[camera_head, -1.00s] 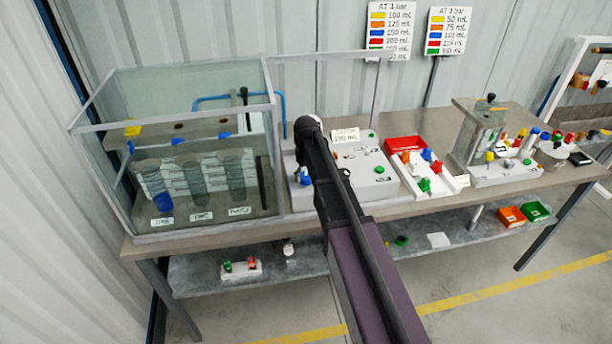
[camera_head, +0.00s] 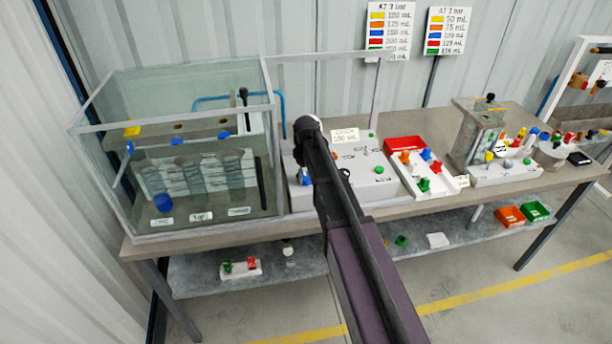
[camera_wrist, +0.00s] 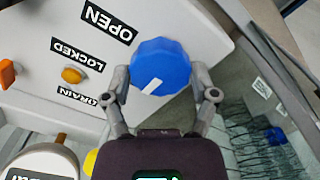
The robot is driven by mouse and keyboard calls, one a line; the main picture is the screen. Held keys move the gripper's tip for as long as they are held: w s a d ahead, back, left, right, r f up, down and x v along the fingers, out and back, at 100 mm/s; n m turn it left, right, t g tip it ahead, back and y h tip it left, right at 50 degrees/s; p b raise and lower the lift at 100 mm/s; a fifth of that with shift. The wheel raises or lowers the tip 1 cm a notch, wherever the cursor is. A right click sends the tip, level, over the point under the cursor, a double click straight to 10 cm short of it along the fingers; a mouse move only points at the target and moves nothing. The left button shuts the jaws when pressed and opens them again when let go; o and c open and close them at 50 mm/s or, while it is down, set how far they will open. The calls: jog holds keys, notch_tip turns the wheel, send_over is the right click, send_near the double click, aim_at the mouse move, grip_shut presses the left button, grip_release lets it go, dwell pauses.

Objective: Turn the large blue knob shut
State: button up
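In the wrist view the large blue knob (camera_wrist: 160,62) is a ribbed round knob with a white mark pointing down and left. It sits on a pale panel (camera_wrist: 60,20) with OPEN, LOCKED and DRAIN labels. My gripper (camera_wrist: 162,84) is open, with one finger on each side of the knob's lower half. The gaps look small, and I cannot tell whether the fingers touch it. In the head view a blue knob (camera_head: 304,178) shows at the left of the grey box, beside my arm. My fingers are hidden there.
A glass tank (camera_head: 105,185) stands close on the left of the box. Two orange knobs (camera_wrist: 73,75) and a round white gauge (camera_wrist: 40,163) lie left of my gripper in the wrist view. A red tray (camera_head: 405,143) and another pump unit (camera_head: 500,173) stand to the right.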

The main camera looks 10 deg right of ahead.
jog(key=o, duration=0.3)
jog(key=shift+w, duration=0.1)
jog(key=shift+m, duration=0.5)
